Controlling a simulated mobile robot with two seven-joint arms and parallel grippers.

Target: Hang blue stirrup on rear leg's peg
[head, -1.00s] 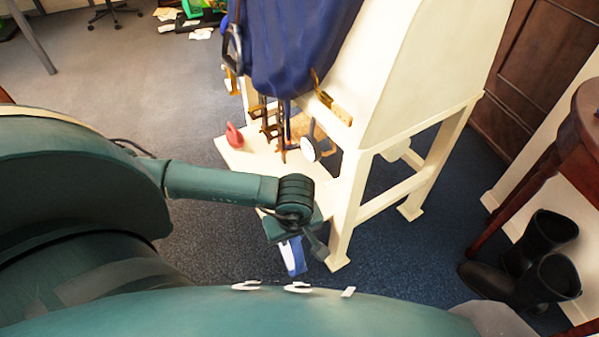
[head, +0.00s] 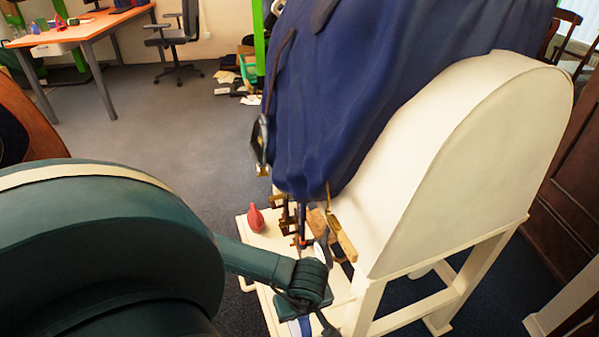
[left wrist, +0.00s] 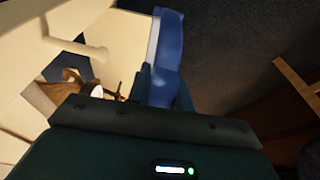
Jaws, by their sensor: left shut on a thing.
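My left gripper (left wrist: 160,86) is shut on the blue stirrup (left wrist: 169,52), which sticks out past the fingers in the left wrist view. In the head view only a blue and white bit of the stirrup (head: 303,327) shows below my wrist, at the bottom edge. The cream wooden stand (head: 445,165) is just right of my wrist. In the left wrist view a cream peg (left wrist: 80,46) juts from a cream part of the stand, left of the stirrup and apart from it. My right gripper is not in view.
A dark blue cover (head: 390,85) drapes over the stand. Brass and dark metal fittings hang beneath it, near a wooden block (head: 342,238). A red bulb-shaped object (head: 256,218) stands on the stand's low shelf. Open carpet lies to the left, before an orange desk (head: 85,35).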

